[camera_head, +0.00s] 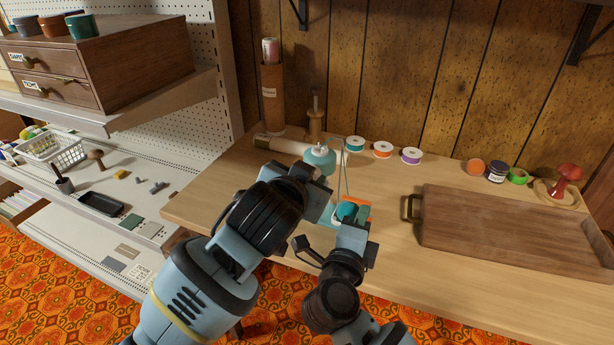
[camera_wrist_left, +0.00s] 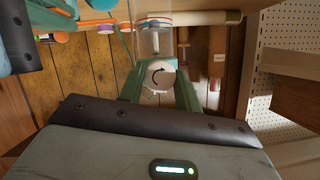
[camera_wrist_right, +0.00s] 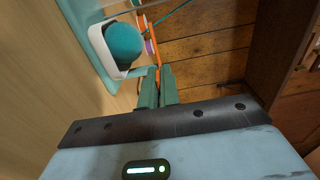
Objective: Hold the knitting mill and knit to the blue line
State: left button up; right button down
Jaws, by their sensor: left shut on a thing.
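The knitting mill shows its teal top (camera_head: 320,157) in the head view, with yarn running from it. A teal yarn ball (camera_wrist_right: 122,43) sits in a white-rimmed holder beside my right gripper (camera_wrist_right: 157,88). The right fingers are close together beside a thin orange strip (camera_wrist_right: 152,50); any grip is unclear. The right fingertips are hard to see in the head view.
Several thread spools, including an orange one (camera_head: 382,149), stand along the back of the table (camera_head: 400,285). A wooden tray (camera_head: 510,230) lies at the right. A shelf unit (camera_head: 110,205) stands at the left. The front middle of the table is clear.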

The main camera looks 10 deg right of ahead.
dwell(0.3)
pick_arm(q)
jog(key=o, duration=1)
jog(key=shift+s, duration=0.1)
jog(key=v, duration=1.2)
